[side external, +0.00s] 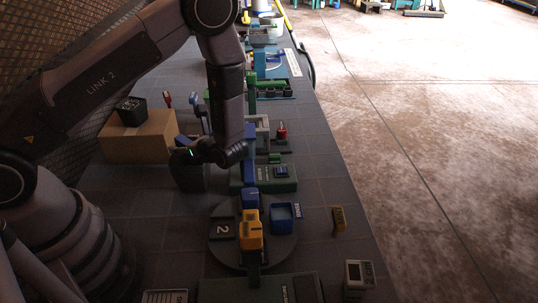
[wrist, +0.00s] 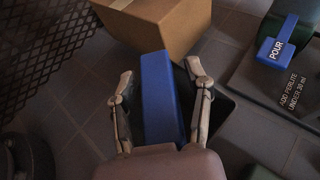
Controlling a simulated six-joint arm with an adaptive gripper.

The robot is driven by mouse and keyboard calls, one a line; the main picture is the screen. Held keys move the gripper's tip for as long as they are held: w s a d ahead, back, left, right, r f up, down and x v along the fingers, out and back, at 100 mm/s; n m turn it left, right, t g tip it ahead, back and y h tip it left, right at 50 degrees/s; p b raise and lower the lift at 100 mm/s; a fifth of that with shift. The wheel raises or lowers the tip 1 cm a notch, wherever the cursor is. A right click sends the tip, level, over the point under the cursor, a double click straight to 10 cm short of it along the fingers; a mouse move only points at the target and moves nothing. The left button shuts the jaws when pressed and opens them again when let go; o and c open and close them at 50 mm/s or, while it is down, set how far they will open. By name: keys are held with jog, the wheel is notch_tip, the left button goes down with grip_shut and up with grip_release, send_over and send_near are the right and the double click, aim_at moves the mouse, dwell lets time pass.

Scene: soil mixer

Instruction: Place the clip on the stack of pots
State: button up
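My gripper (wrist: 160,72) is open in the wrist view, with one finger on each side of a long blue piece (wrist: 160,95). Dark gaps show between the fingers and the blue piece. The blue piece lies over a dark container (wrist: 222,115); I cannot tell whether it is the clip. In the side view, my wrist is beside this dark container (side external: 190,175) and the fingertips are hidden. I cannot make out a clear stack of pots or a clip.
The cardboard box (side external: 138,137) stands just beyond the dark container. A green-and-blue pouring station (side external: 270,180) is to the right. Nearer stands a round turntable (side external: 225,258) with yellow and blue parts. Other stations line the table's far end.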

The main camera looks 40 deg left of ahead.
jog(key=shift+r, duration=0.1)
jog(key=shift+d+r, duration=0.15)
jog(key=v, duration=0.6)
jog(key=shift+d+r, duration=0.1)
jog(key=shift+d, duration=0.15)
jog(key=shift+d+r, duration=0.2)
jog(key=shift+r, duration=0.05)
jog(key=s+a+r+n+g+h, duration=0.1)
jog(key=s+r+n+h, duration=0.35)
jog(key=r, duration=0.35)
jog(key=s+a+r+n+h, duration=0.1)
jog(key=s+r+n+h, duration=0.2)
jog(key=r+n, duration=0.45)
jog(key=s+d+r+n+t+h, duration=0.3)
jog(key=s+r+n+t+h, duration=0.3)
jog(key=s+r, duration=0.4)
jog(key=shift+s+r+t, duration=0.25)
jog(key=shift+r+t, duration=0.05)
jog(key=shift+r, duration=0.4)
